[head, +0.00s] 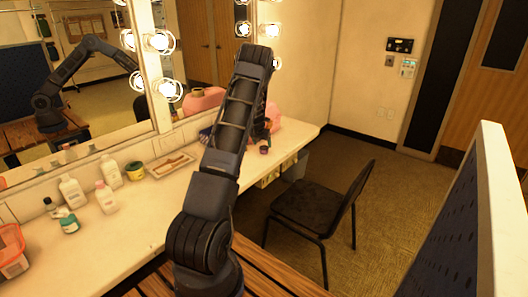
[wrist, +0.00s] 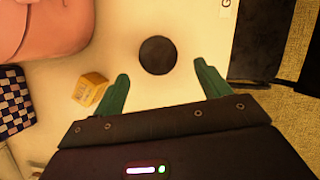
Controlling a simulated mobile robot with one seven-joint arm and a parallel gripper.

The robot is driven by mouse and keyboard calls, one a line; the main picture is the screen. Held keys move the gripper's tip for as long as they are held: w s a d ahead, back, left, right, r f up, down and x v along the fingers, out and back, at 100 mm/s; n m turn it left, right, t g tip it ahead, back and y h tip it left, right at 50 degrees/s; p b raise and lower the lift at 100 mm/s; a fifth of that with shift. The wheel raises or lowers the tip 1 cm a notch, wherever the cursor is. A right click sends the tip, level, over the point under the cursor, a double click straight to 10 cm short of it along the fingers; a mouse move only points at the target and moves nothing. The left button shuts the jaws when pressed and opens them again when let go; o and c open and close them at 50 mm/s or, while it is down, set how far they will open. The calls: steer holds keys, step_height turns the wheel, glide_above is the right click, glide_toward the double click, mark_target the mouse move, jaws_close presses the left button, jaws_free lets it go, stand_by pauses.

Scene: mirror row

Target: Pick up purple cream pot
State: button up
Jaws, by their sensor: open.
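A small pot with a dark round lid (wrist: 158,55) stands on the pale counter in the wrist view, seen from above. It also shows in the head view as a small dark purplish pot (head: 264,149) near the counter's front edge, just right of my arm. My gripper (wrist: 162,72) is open, with its two green fingers apart. The lid lies between and slightly beyond the fingertips, with counter showing on both sides. In the head view my arm hides the gripper's fingers.
A yellow box (wrist: 89,89) sits close outside the left finger. A pink bag (wrist: 45,25) and a blue checked item (wrist: 14,105) lie further left. The counter's edge is right of the pot. A dark chair (head: 318,205) stands before the counter (head: 118,240).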

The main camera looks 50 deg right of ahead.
mark_target(263, 148)
steer(key=shift+x, duration=2.8)
steer(key=c, duration=1.1)
